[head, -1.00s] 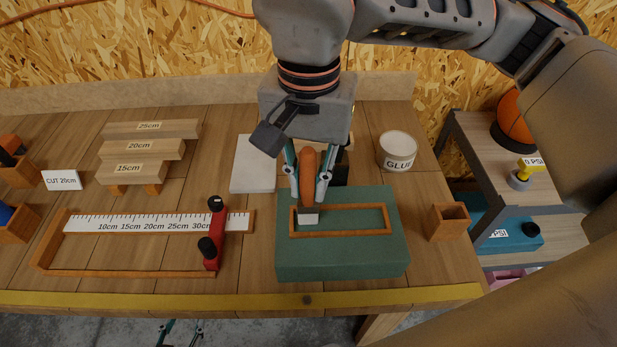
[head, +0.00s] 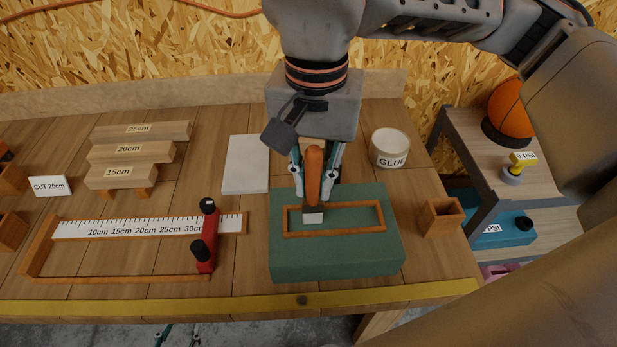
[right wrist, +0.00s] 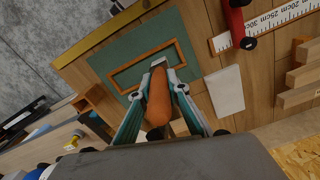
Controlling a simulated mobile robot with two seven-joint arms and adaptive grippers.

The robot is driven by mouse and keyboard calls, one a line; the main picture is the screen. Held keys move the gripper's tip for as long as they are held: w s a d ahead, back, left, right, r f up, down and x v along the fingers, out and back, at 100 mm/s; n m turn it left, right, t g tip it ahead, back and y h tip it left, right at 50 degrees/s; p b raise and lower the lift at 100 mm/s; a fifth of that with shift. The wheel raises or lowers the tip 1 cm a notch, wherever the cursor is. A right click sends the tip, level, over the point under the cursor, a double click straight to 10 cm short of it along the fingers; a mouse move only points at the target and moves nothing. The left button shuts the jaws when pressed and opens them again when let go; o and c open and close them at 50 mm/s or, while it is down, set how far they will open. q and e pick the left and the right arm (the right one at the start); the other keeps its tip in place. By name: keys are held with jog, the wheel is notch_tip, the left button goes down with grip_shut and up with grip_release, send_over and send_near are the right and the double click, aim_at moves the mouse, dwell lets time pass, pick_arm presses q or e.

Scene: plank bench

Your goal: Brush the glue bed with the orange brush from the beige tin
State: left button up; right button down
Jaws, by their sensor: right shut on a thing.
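A green block (head: 335,258) stands on the bench with a thin orange-brown rectangular frame (head: 345,232) on top, which looks like the glue bed. My right gripper (head: 315,182) is shut on the orange brush (head: 314,172) by its handle. The brush is near upright, its pale tip inside the frame's left part; I cannot tell if it touches the surface. The right wrist view shows the orange handle (right wrist: 158,98) between the fingers. An off-white tin labelled GLUE (head: 390,149) stands behind the block at right. My left gripper (head: 178,334) shows only in part, below the bench edge.
A ruler jig with a red stop (head: 205,245) lies left of the block. A pale flat board (head: 246,165) lies behind, left of the block. A small open wooden box (head: 441,219) stands right of it. Labelled planks (head: 130,153) sit at the back left.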

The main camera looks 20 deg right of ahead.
jog(key=shift+s+d+f+b, duration=0.15)
jog(key=shift+s+d, duration=0.1)
jog(key=shift+d, duration=0.5)
jog(key=shift+s+d+r+b, duration=0.1)
jog(key=shift+s+d+b, duration=0.1)
jog(key=shift+d, duration=0.55)
jog(key=shift+s+d+f+b, duration=0.1)
jog(key=shift+s+d, duration=0.15)
jog(key=shift+d, duration=0.5)
jog(key=shift+d, duration=0.1)
jog(key=d, duration=0.2)
jog(key=shift+s+d, duration=0.35)
jog(key=shift+d, duration=0.1)
jog(key=shift+s+d+b, duration=0.2)
jog(key=shift+d+b, duration=0.1)
jog(key=shift+d, duration=0.3)
